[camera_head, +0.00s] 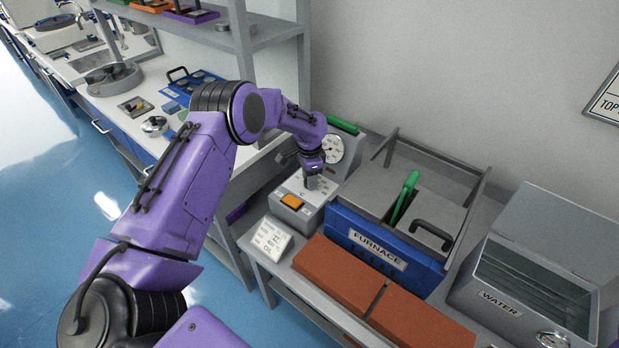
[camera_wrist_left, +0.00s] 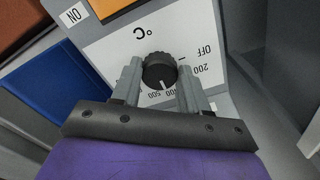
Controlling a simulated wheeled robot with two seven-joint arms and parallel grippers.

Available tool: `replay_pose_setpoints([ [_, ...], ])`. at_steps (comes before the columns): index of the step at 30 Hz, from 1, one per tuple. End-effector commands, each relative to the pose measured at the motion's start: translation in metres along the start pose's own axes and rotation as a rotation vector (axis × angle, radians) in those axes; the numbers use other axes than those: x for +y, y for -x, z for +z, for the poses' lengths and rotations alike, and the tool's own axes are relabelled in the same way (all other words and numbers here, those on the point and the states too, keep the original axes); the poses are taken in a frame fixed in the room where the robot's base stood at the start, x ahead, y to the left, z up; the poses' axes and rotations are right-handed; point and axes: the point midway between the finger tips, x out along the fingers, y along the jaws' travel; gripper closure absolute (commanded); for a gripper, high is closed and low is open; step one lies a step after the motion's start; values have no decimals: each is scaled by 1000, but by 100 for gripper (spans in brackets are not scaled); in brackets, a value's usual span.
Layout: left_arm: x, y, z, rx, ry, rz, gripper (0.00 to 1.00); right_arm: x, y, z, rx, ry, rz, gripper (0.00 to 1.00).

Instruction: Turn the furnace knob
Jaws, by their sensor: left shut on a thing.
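The furnace (camera_head: 345,240) is a blue and grey box with a FURNACE label, in the middle right of the head view. Its control box (camera_head: 283,205) stands at its left, with an orange switch (camera_head: 292,201) on its face. The black ribbed knob (camera_wrist_left: 158,72) shows in the left wrist view, amid a dial marked OFF, 200 and up to 500, with a °C sign. My left gripper (camera_wrist_left: 160,82) has its two grey fingers on either side of the knob, shut on it. In the head view my left gripper (camera_head: 311,181) hides most of the knob. My right gripper is not in view.
Orange-brown bricks (camera_head: 340,272) lie in front of the furnace. A WATER tank (camera_head: 510,300) with an open lid stands at the right. A small sign (camera_head: 271,238) stands before the control box. A round gauge (camera_head: 333,149) stands behind it. A shelf post (camera_head: 243,45) rises at the left.

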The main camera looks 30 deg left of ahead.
Motion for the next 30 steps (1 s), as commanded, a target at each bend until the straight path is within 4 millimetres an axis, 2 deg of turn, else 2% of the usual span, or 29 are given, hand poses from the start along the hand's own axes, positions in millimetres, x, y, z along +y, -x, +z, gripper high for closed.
replay_pose_setpoints([
  [8,-1,1,-1,2,1,-2,87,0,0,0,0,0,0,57],
  [9,-1,1,-1,2,1,-2,46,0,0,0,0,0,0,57],
  [11,0,1,0,2,1,-1,31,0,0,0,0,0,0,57],
  [21,0,6,-1,2,1,-2,31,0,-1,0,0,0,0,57],
  [23,-1,15,-1,4,1,-3,31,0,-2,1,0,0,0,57],
  [30,-1,71,-1,4,1,-4,31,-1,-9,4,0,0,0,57],
])
